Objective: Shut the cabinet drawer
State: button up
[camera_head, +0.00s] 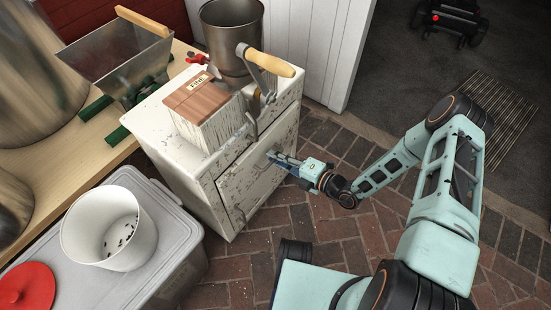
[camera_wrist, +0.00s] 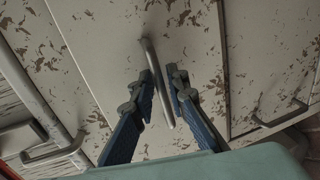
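The cabinet (camera_head: 185,180) is white with chipped paint and stands on the brick floor in the head view. Its front panel (camera_head: 238,180) faces my gripper (camera_head: 274,156). How far the drawer stands out is hard to tell. In the wrist view, a metal bar handle (camera_wrist: 157,82) runs between the two blue fingers of my gripper (camera_wrist: 162,73). The fingers are a little apart, with a gap beside the bar, and do not look clamped on it. More handles show at the lower left (camera_wrist: 58,152) and at the right (camera_wrist: 280,116).
A wooden-topped box (camera_head: 200,96) and a metal pot (camera_head: 231,40) stand on the cabinet. A grey bin (camera_head: 178,225) with a white bucket (camera_head: 110,228) and red lid (camera_head: 27,287) is at the left. Brick floor (camera_head: 340,235) is clear in front.

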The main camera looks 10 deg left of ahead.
jog(key=shift+a, duration=0.15)
jog(key=shift+c, duration=0.4)
grip_shut()
jog(key=shift+w, duration=0.1)
jog(key=shift+r+x, duration=0.25)
jog(key=shift+x, duration=0.95)
jog(key=shift+o, duration=0.4)
grip_release()
jog(key=shift+a, duration=0.1)
